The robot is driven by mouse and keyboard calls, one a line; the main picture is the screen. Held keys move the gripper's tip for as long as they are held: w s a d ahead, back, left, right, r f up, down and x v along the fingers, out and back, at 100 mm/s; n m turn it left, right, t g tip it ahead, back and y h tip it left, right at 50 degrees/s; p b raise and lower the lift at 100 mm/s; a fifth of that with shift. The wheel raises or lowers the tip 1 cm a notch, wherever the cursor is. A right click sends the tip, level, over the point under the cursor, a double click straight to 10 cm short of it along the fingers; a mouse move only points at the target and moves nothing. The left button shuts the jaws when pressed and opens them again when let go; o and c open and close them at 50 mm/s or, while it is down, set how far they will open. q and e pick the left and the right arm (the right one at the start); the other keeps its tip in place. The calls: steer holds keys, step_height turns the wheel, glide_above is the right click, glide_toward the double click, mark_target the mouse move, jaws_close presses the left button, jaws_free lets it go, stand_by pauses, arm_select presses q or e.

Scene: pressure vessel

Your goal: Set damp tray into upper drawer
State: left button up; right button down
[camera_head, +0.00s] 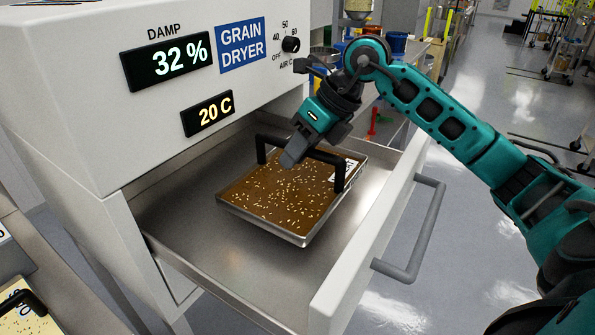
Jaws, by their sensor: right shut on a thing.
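My right gripper (293,153) is over the tray's far edge, shut on the tray's handle. Part of a white label shows at the tray's right corner. My left gripper is not in view.
The dryer panel reads DAMP 32 % and 20 C, with a black knob (291,44). The drawer's front has a grey bar handle (427,230). Another tray with a black handle (22,300) shows at the lower left. The floor to the right is clear nearby.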

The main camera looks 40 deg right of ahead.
mark_target(290, 180)
steer(key=shift+f, duration=1.85)
steer(key=shift+f, duration=0.1)
steer(key=c, duration=1)
jaws_free()
steer(key=shift+o, duration=0.2)
steer(key=v, duration=1.2)
